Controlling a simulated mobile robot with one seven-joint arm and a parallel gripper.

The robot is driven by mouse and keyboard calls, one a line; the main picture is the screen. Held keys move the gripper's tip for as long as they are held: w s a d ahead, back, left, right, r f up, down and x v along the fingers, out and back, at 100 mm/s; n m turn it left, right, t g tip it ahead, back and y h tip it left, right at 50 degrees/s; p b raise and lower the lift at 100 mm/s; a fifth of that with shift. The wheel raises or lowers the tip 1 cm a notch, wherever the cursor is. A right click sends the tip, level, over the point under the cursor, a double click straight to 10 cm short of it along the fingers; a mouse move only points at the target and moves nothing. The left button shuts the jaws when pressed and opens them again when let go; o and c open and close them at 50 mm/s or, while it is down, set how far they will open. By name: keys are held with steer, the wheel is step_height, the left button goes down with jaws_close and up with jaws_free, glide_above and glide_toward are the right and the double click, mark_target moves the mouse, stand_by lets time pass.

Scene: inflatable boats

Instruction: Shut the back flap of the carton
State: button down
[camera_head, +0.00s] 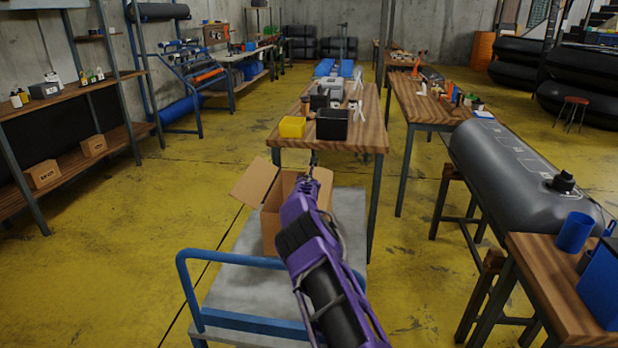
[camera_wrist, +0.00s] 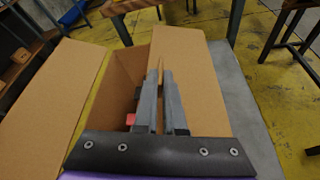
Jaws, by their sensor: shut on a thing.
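The open brown carton (camera_head: 271,224) stands on a grey cart top. One flap (camera_head: 254,183) spreads outward on its left; it also shows in the wrist view (camera_wrist: 55,100). Another broad flap or panel (camera_wrist: 190,75) lies to the right of the opening in the wrist view. My gripper (camera_head: 313,162) is above the back part of the carton. In the wrist view its fingers (camera_wrist: 160,75) are close together, with a thin brown cardboard edge between them. Which flap this edge belongs to is hard to tell. A small red thing (camera_wrist: 130,119) shows inside. My arm hides the carton's right side.
The cart (camera_head: 240,285) has a blue handle (camera_head: 228,257) at the near side. Yellow floor is clear to the left.

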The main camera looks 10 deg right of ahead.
steer(key=shift+w+a+f+n+g+h, duration=0.15)
steer(key=shift+a+f+n+h, duration=0.1)
steer(key=shift+f+n, duration=0.15)
steer(key=shift+w+a+f+n+g+h, duration=0.15)
steer(key=shift+f+n+h, duration=0.1)
steer(key=shift+f+n, duration=0.15)
steer(key=shift+a+f+b, duration=0.3)
steer(key=shift+f+b, duration=0.25)
steer(key=shift+f, duration=0.2)
steer(key=c, duration=1)
jaws_free()
steer(key=shift+s+r, duration=0.15)
steer(key=shift+r, duration=0.05)
